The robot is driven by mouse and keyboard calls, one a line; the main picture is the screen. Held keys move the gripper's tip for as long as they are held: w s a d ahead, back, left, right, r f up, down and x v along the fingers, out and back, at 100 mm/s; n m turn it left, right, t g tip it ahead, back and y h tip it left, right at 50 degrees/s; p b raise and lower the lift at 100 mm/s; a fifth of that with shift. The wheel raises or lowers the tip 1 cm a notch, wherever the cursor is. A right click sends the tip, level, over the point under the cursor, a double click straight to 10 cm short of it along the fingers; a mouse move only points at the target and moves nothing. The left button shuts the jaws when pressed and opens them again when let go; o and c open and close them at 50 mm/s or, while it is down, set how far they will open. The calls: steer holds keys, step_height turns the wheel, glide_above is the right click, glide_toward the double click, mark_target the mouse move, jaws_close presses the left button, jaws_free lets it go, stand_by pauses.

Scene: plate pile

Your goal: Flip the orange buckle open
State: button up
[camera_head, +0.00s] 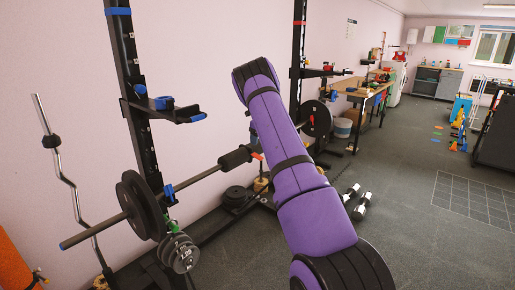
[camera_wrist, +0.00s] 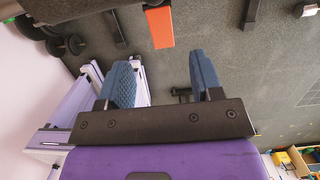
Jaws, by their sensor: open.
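The orange buckle (camera_head: 257,156) shows as a small orange piece on the barbell, beside the black pad and partly behind my arm in the head view. In the wrist view an orange flat lever (camera_wrist: 160,28) hangs from a dark part at the top edge; it looks like the same buckle. My gripper (camera_wrist: 163,76) is open and empty, with its two blue fingertips spread apart below the orange lever in the picture. The lever lies roughly in line with the gap, apart from both fingers. My gripper is hidden in the head view.
The barbell (camera_head: 205,174) lies across a black rack (camera_head: 133,80), with weight plates (camera_head: 140,205) at its near end and a green clip (camera_head: 173,226) beside them. Dumbbells (camera_head: 355,200) lie on the floor. The floor at right is mostly clear.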

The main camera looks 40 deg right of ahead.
steer(key=shift+s+r, duration=0.2)
steer(key=shift+r, duration=0.95)
